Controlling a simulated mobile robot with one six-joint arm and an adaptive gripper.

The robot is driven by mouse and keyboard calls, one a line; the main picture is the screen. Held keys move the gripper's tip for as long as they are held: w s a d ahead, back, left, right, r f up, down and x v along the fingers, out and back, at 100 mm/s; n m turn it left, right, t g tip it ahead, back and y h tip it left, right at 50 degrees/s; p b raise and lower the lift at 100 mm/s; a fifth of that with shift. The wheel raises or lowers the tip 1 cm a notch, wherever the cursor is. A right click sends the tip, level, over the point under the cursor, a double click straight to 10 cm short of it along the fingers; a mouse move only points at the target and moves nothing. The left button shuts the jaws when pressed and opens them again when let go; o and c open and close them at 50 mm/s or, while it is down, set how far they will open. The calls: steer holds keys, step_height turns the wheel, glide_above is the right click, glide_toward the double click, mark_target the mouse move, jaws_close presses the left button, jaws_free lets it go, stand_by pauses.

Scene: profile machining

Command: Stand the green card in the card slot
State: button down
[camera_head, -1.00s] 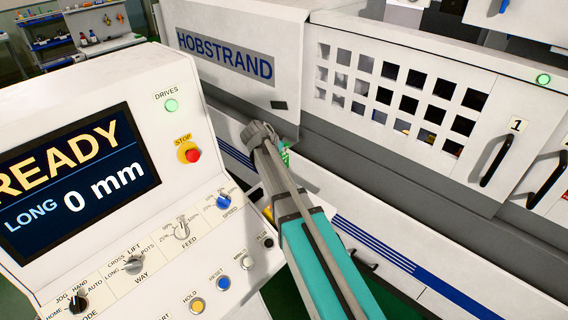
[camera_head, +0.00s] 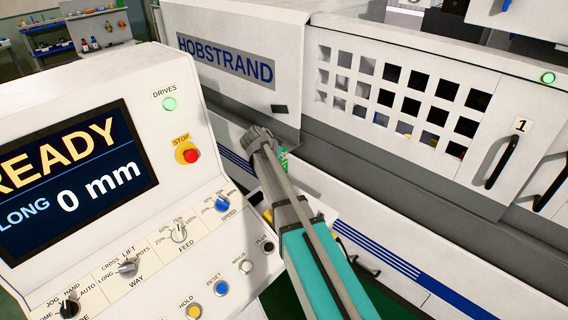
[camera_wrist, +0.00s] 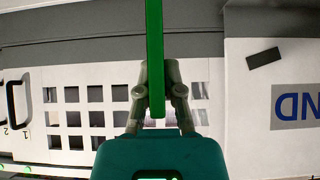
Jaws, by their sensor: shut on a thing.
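The green card (camera_wrist: 155,60) is held edge-on between the two finger pads of my gripper (camera_wrist: 160,98) in the wrist view. It shows as a narrow bright green strip running from the top edge down between the fingers. My gripper is shut on it. In the head view my wrist (camera_head: 258,138) stands in front of the white machine, with a little green visible just right of it; most of the gripper and card are hidden there.
A white control panel (camera_head: 205,180) with a screen and knobs stands close on the left. The white machine (camera_head: 400,50) runs along behind my arm. A small dark rectangle (camera_head: 279,109) sits on its cover, also in the wrist view (camera_wrist: 263,58). A door handle (camera_head: 502,162) is at right.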

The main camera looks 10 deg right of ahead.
mark_target(283, 162)
steer(key=shift+f+b, duration=0.9)
steer(key=shift+f, duration=0.35)
steer(key=shift+f+b, duration=0.55)
steer(key=shift+b, duration=0.05)
steer(key=c, duration=0.8)
jaws_free()
steer(key=shift+r, duration=0.15)
steer(key=shift+r+p, duration=0.55)
steer(key=shift+p, duration=0.15)
steer(key=shift+s+a+r+p, duration=0.15)
steer(key=shift+s+r+p, duration=0.05)
steer(key=shift+r+p, duration=0.1)
steer(key=p+v, duration=0.7)
steer(key=v, duration=0.4)
steer(key=shift+a+p, duration=0.15)
steer(key=shift+p, duration=0.25)
steer(key=shift+f, duration=0.1)
